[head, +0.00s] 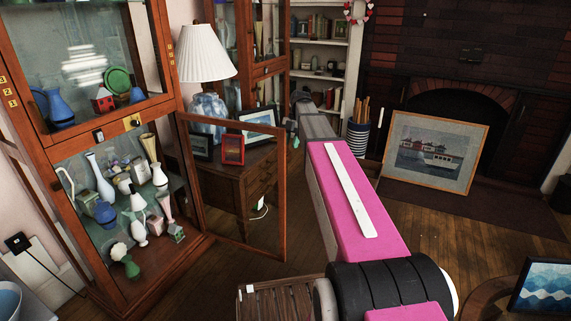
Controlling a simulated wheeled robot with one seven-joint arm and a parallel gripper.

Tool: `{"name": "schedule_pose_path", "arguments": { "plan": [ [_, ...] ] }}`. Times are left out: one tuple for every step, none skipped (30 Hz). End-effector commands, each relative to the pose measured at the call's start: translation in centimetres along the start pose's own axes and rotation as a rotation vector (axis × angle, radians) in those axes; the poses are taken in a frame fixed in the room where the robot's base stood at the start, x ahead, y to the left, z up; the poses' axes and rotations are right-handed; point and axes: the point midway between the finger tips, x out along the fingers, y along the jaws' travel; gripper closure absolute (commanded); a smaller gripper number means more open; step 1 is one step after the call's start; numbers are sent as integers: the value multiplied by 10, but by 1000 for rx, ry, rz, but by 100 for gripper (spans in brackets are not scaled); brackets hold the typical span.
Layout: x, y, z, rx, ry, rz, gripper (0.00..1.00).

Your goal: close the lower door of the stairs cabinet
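A tall wooden cabinet (185,248) with glass panels stands at the left. Its lower door (283,190), a wooden frame around a clear pane, stands wide open, swung out to the right from the compartment's right side. The lower compartment is exposed, with several vases and figurines inside. The upper glazed section (100,45) looks shut. My pink and grey arm reaches forward just right of the open door in the picture. I cannot tell whether the arm touches the door.
A wooden side table (225,180) with a lamp (207,60) and picture frames stands behind the door. A second cabinet (268,68) is farther back. A slatted wooden piece (280,300) is at the front. A framed boat picture (432,150) leans by the fireplace. Floor at right is partly open.

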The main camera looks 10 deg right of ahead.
Motion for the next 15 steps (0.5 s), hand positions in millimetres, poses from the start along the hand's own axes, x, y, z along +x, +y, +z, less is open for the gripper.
{"name": "schedule_pose_path", "arguments": {
  "plan": [
    [10,-1,-1,1,1,-1,63],
    [15,-1,-1,1,0,-1,63],
    [22,-1,-1,1,0,-1,63],
    [28,-1,-1,2,1,-2,63],
    [34,-2,-1,2,1,-1,63],
    [41,-2,-1,2,0,-1,63],
    [46,-1,-1,2,0,-1,63],
    [51,-1,-1,3,0,-1,63],
    [58,-1,-1,3,0,-1,63],
    [62,-1,-1,3,0,-1,63],
    [66,-1,-1,3,-1,-1,63],
    [71,-1,-1,3,-1,0,63],
    [74,-1,-1,3,-1,-1,63],
    [77,-1,-1,3,-1,-1,63],
    [81,0,0,3,-1,-1,63]
  ]
}}
